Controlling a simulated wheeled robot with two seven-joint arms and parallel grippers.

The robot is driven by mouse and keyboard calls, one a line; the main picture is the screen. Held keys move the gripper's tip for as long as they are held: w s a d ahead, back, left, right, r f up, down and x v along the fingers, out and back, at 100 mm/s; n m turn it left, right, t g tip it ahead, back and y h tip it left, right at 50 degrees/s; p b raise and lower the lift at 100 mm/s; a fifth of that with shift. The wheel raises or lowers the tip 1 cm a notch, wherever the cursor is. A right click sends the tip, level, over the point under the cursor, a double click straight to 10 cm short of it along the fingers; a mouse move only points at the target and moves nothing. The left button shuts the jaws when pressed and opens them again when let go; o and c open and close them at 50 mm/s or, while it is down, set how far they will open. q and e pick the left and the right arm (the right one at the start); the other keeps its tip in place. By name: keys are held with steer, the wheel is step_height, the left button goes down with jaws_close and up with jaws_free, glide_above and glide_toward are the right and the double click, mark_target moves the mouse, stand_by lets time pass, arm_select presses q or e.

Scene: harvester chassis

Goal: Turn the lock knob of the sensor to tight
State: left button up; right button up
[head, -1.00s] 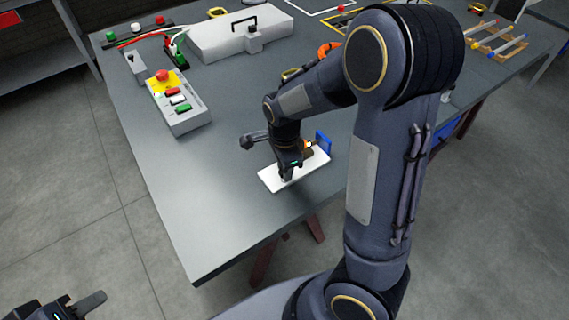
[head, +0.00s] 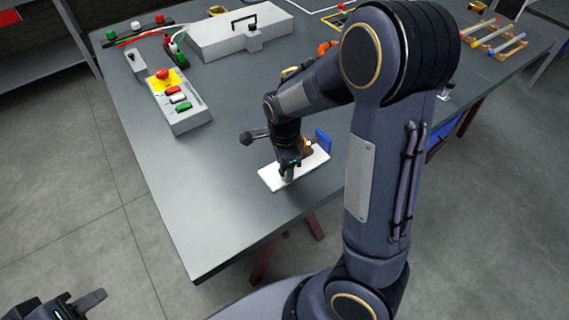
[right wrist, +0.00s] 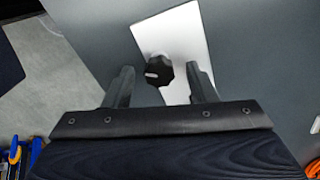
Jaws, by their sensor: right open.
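A white plate (head: 316,160) lies on the grey table near its front edge. In the right wrist view the plate (right wrist: 185,35) carries a black, many-sided knob (right wrist: 158,72) with a light mark on its left side. My right gripper (right wrist: 160,70) is open, with one finger on each side of the knob; gaps show between the fingers and the knob. In the head view my right gripper (head: 288,172) points down over the plate and hides the knob. My left gripper (head: 70,303) is at the bottom left corner, away from the table and partly cut off. I cannot make out a separate sensor body.
A blue piece (head: 323,140) stands at the plate's far right end. A control box (head: 180,112) with a red button is to the left, and a grey case (head: 235,35) is behind. Bare table lies left of and in front of the plate.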

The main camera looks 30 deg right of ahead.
steer(key=shift+r, duration=0.1)
step_height(320, 180, up, 8)
steer(key=shift+f, duration=0.15)
stand_by(0.6)
steer(key=s+a+r+n+t+y, duration=0.2)
steer(key=s+r+n, duration=0.1)
steer(key=s+n, duration=0.5)
steer(key=s+a+r+n+t+y, duration=0.1)
steer(key=s+a+r+n+t, duration=0.1)
steer(key=s+n, duration=0.7)
steer(key=shift+a+r+n+t+y, duration=0.15)
steer(key=shift+r+n+t+y, duration=0.25)
steer(key=shift+r+n+t, duration=0.35)
steer(key=shift+f, duration=0.1)
